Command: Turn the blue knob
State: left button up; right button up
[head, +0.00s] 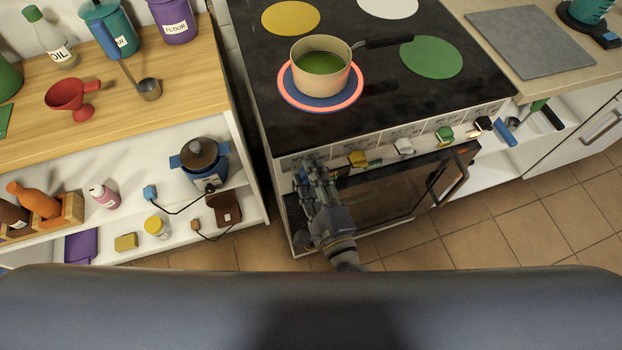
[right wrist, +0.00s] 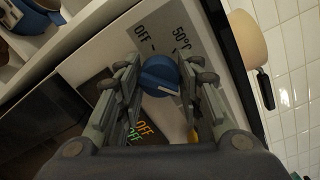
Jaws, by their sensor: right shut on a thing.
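The blue knob (right wrist: 158,76) sits on the stove's front panel, between the fingers of my right gripper in the right wrist view. A white pointer line shows on it, slanting toward the lower right of that view. "OFF" and "50°C" are printed on the panel (right wrist: 150,22) beside it. My right gripper (head: 312,170) is at the left end of the stove front in the head view, shut on the knob, which it hides there. My left gripper is not in view.
Yellow (head: 357,159), white (head: 404,147) and green (head: 445,134) knobs line the panel to the right. A pot (head: 320,81) stands on the blue, red-ringed burner (head: 290,98). The oven door handle (head: 452,181) sticks out below. A cluttered wooden counter (head: 190,75) is at the left.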

jog(key=m+b, duration=0.2)
jog(key=m, duration=0.1)
jog(key=shift+m, duration=0.4)
dwell(0.5)
jog(key=o, duration=1.1)
jog(key=shift+c, duration=0.2)
jog(key=v, duration=1.2)
jog(key=shift+f, duration=0.1)
